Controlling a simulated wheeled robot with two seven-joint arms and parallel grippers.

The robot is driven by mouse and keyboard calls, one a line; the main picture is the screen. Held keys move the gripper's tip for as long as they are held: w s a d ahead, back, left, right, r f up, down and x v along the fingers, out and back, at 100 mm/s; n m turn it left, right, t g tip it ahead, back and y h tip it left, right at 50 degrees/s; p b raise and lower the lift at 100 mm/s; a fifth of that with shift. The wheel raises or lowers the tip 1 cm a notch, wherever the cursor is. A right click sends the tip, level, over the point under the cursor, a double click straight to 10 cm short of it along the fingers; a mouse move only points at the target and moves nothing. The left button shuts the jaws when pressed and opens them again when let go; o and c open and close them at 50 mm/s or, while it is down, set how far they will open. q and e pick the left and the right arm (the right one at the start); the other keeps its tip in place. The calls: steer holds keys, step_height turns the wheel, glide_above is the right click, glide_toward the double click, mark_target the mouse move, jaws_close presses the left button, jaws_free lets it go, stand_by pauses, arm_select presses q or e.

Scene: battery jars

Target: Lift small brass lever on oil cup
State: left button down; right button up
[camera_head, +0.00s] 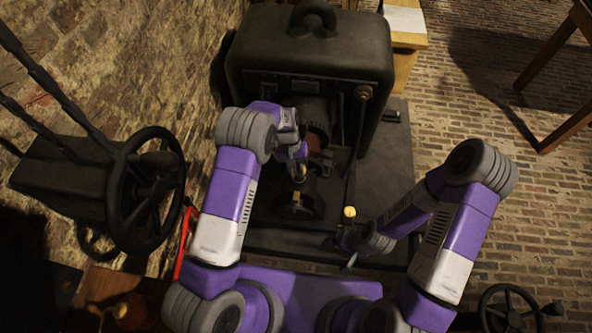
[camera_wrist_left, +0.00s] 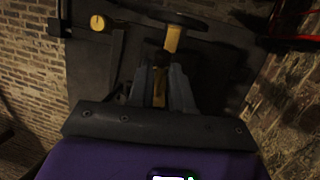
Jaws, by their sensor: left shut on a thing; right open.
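My left gripper (camera_head: 299,177) is at the front of the large black machine (camera_head: 310,50), over its lower front part. In the left wrist view its two grey fingers (camera_wrist_left: 160,92) are closed around a narrow brass-coloured piece (camera_wrist_left: 158,86), which looks like the small lever. A wider brass-coloured post (camera_wrist_left: 172,38) stands just beyond the fingertips. The oil cup cannot be told apart clearly in the dark, and the fingers hide part of the brass piece. My right gripper (camera_head: 352,252) is open and empty, low by the front edge of the machine's base.
A black rod with a yellow knob (camera_head: 349,212) stands right of my left gripper; the knob also shows in the left wrist view (camera_wrist_left: 97,22). A black handwheel (camera_head: 146,188) stands at left, beside a red bar (camera_head: 184,243). Brick floor (camera_head: 470,125) is open at right.

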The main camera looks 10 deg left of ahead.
arm_select(q)
steer(key=shift+w+d+r+g+b, duration=0.15)
steer(key=shift+w+g+b, duration=0.25)
steer(key=shift+g+b, duration=0.45)
steer(key=shift+r+g, duration=0.2)
steer(key=shift+g, duration=0.25)
steer(key=c, duration=1)
jaws_free()
steer(key=shift+c, duration=0.2)
steer(key=shift+w+r, duration=0.1)
steer(key=p+v, duration=0.1)
steer(key=v, duration=0.6)
steer(key=shift+r, duration=0.2)
steer(key=shift+c, duration=0.2)
